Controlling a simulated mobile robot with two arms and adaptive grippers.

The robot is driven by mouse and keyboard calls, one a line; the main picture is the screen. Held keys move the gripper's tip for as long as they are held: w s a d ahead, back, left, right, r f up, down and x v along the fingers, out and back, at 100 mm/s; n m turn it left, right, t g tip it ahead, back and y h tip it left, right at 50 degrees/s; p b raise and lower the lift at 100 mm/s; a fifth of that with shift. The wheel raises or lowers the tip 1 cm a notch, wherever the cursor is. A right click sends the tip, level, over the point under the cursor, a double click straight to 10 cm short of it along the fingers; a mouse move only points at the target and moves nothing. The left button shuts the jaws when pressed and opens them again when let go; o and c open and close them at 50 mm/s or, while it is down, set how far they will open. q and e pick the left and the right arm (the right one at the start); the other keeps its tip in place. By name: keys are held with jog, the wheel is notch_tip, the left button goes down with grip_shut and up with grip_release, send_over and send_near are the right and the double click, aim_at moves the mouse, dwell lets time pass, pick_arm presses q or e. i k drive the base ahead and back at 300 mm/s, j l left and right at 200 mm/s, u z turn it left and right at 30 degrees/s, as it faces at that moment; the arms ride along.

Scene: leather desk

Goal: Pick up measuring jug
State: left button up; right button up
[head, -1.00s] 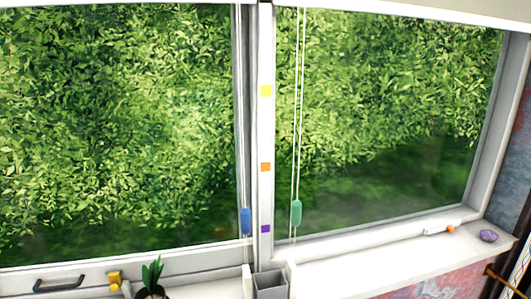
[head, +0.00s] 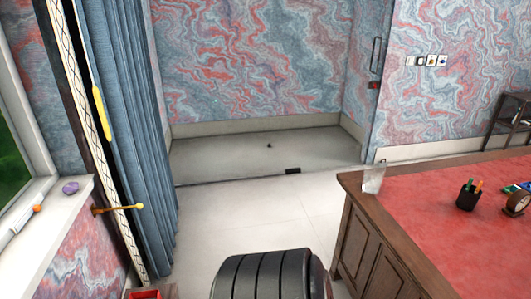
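The desk has a red leather top and dark wooden sides. The vessel is small in view, so its markings and handle cannot be made out. Neither of my grippers is in view.
A black pen cup (head: 468,195) and a round brown object (head: 517,203) stand farther right on the desk. A black ribbed object (head: 265,277), perhaps a chair back, rises at the bottom. Pale floor (head: 245,222) is open left of the desk. A blue curtain (head: 130,130) hangs left.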

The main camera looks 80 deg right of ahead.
aim_at(373, 180)
jog(key=l+z, duration=0.1)
jog(key=z, duration=0.4)
jog(key=l+z, duration=0.15)
jog(key=z, duration=0.35)
jog(key=l+z, duration=0.1)
jog(key=z, duration=0.4)
jog(key=i+l+z, duration=0.1)
jog(key=z, duration=0.4)
jog(key=k+j+z, duration=0.1)
jog(key=z, duration=0.4)
jog(key=k+j+z, duration=0.1)
jog(key=z, duration=0.4)
jog(key=k+z, duration=0.15)
jog(key=z, duration=0.35)
jog(key=i+j+u, duration=0.35)
jog(key=i, duration=0.25)
jog(key=i+u, duration=0.4)
jog(key=i, duration=0.2)
jog(key=i+l+u, duration=0.2)
jog(key=i+u, duration=0.15)
jog(key=i, duration=0.3)
jog(key=i+j+z, duration=0.1)
jog(key=i+z, duration=0.25)
jog(key=i, duration=0.15)
jog(key=i+j+z, duration=0.35)
jog(key=i, duration=0.15)
jog(key=l, duration=0.1)
